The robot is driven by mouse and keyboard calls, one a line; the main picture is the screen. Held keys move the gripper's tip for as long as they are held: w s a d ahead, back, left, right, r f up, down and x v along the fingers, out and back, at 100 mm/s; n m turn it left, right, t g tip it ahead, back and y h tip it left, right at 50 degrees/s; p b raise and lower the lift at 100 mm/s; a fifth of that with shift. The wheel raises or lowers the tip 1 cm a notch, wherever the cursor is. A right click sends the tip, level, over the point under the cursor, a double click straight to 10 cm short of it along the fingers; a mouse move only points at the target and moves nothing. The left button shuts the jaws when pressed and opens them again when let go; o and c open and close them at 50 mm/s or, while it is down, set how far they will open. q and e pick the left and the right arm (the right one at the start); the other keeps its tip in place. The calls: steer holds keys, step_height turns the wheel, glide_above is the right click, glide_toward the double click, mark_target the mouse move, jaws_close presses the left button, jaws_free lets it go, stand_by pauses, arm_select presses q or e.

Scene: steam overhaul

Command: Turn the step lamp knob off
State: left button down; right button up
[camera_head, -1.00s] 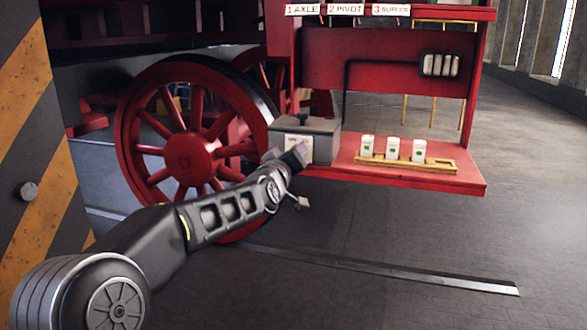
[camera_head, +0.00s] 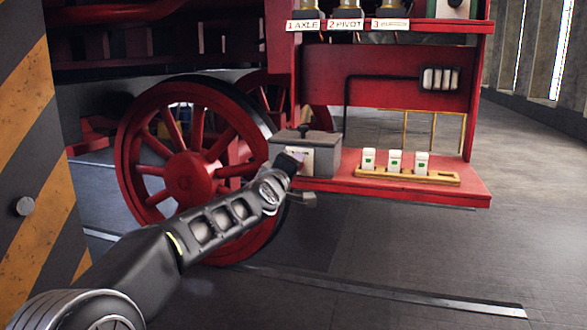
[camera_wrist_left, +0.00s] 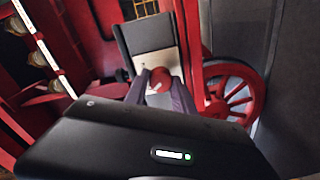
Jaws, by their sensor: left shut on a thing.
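A grey box (camera_head: 322,160) with a pale front plate stands at the left end of the red step. My left gripper (camera_head: 297,160) is at this front plate and hides most of it. In the left wrist view, a round red knob (camera_wrist_left: 160,80) sits between the two fingers of my left gripper (camera_wrist_left: 161,76), which are shut on it. The knob is hidden in the head view. A fixture with several pale bars (camera_head: 438,78), perhaps the step lamp, is on the red panel above the step. My right gripper is not in view.
A large red spoked wheel (camera_head: 190,178) is close to my left arm. A striped pillar (camera_head: 40,160) is at the left. The floor at right is clear.

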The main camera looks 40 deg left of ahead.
arm_select(q)
steer(key=c, duration=1.1)
jaws_free()
steer(key=shift+o, duration=0.2)
steer(key=shift+s, duration=0.1)
steer(key=b+v, duration=0.1)
steer(key=v, duration=0.6)
steer(key=shift+s, duration=0.25)
steer(key=shift+d, duration=0.1)
